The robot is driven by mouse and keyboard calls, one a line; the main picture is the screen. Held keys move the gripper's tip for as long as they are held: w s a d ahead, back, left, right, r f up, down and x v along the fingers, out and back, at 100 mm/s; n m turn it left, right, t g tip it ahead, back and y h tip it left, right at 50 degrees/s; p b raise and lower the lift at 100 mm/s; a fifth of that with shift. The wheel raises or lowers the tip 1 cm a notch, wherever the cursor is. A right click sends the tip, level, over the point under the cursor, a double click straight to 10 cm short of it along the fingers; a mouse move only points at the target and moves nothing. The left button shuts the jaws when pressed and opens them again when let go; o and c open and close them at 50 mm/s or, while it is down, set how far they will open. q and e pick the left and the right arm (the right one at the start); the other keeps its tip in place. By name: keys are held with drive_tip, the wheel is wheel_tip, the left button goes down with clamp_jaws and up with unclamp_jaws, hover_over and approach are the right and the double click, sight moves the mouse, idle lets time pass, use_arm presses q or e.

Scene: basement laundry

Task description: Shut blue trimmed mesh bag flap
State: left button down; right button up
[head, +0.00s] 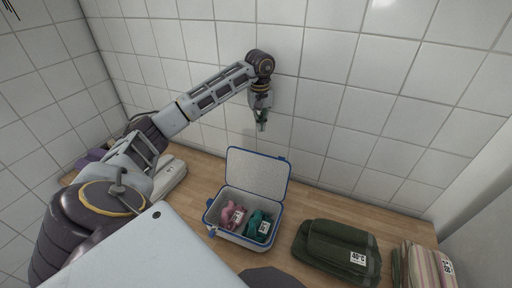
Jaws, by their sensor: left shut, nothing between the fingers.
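The blue-trimmed mesh bag (213,218) sits on the wooden counter, a box shape with pale walls. Its flap (257,172) stands up open at the back, light grey with a blue edge. Inside lie a pink item (232,215) and a teal item (259,225), each with a white tag. My left gripper (261,126) is shut and empty, pointing down above and behind the raised flap, near the tiled wall. It appears apart from the flap. My right gripper is not in view.
A dark green folded bundle (335,250) with a tag lies right of the bag. Striped folded cloth (430,266) is at the far right. A pale object (170,177) lies on the left, partly behind my arm. The tiled wall closes off the back.

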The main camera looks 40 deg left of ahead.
use_arm(q)
drive_tip(key=shift+s+m, duration=0.15)
drive_tip(key=shift+m, duration=3.25)
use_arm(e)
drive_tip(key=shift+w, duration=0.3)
use_arm(q)
drive_tip(key=shift+f, duration=0.1)
drive_tip(key=s+d+f+p, duration=0.1)
drive_tip(key=s+f+p, duration=0.1)
drive_tip(key=f, duration=0.6)
drive_tip(key=shift+s+f, duration=0.3)
drive_tip(key=shift+s, duration=0.45)
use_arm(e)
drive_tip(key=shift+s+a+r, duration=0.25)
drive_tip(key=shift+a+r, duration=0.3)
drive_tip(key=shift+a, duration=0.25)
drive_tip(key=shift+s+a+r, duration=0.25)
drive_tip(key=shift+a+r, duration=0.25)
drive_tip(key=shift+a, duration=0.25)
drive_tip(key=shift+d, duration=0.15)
